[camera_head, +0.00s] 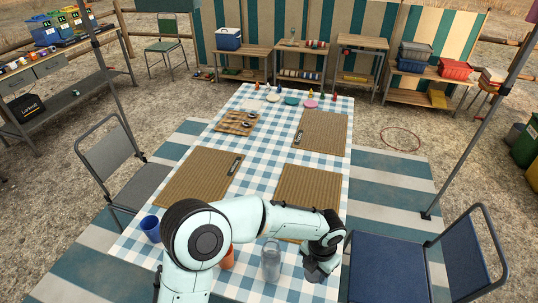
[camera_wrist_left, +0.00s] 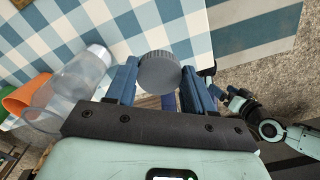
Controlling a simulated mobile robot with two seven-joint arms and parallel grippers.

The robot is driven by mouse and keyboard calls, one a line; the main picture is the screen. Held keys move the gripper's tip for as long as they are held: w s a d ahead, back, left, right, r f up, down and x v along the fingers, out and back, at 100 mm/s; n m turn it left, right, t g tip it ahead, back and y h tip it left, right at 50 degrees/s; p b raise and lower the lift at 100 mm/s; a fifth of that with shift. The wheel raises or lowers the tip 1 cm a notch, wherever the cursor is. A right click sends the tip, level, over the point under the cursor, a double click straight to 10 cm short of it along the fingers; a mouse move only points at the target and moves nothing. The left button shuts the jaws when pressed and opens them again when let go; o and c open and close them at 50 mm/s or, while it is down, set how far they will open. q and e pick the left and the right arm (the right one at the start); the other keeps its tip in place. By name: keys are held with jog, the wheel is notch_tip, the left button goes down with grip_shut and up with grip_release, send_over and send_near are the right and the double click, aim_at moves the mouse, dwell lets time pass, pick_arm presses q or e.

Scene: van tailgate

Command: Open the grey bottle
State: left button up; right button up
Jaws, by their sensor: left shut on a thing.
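The grey bottle (camera_head: 271,262) is see-through and stands upright near the front edge of the checked table. It also shows in the left wrist view (camera_wrist_left: 75,80), at the left, with its pale top end in sight. My left gripper (camera_head: 318,272) is to the right of the bottle, apart from it, by the table's right edge. In the left wrist view its blue fingers (camera_wrist_left: 158,85) are shut on a round grey cap (camera_wrist_left: 158,70) with a ridged rim. The cap is clear of the bottle.
An orange cup (camera_head: 227,258) stands just left of the bottle, partly behind my arm. A blue cup (camera_head: 150,228) is further left. Woven mats (camera_head: 308,185) lie on the table (camera_head: 262,178). A blue chair (camera_head: 390,268) stands close at the right.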

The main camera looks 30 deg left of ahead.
pick_arm(q)
notch_tip(320, 180, down, 7)
jog(key=b, duration=0.5)
jog(key=shift+r+b, duration=0.15)
jog(key=shift+b, duration=0.15)
jog(key=shift+f+b, duration=0.5)
pick_arm(e)
notch_tip(320, 180, down, 7)
jog(key=s, duration=0.1)
jog(key=shift+s, duration=0.1)
pick_arm(q)
jog(key=o, duration=1.2)
jog(key=shift+c, duration=0.2)
jog(key=shift+r, duration=0.1)
notch_tip(320, 180, up, 13)
jog(key=p, duration=0.2)
jog(key=shift+r+p, duration=0.2)
jog(key=shift+p, duration=0.1)
pick_arm(e)
jog(key=shift+s+r, duration=0.2)
jog(key=shift+r, duration=0.85)
pick_arm(q)
jog(key=shift+f, duration=0.1)
pick_arm(e)
jog(key=shift+s, duration=0.1)
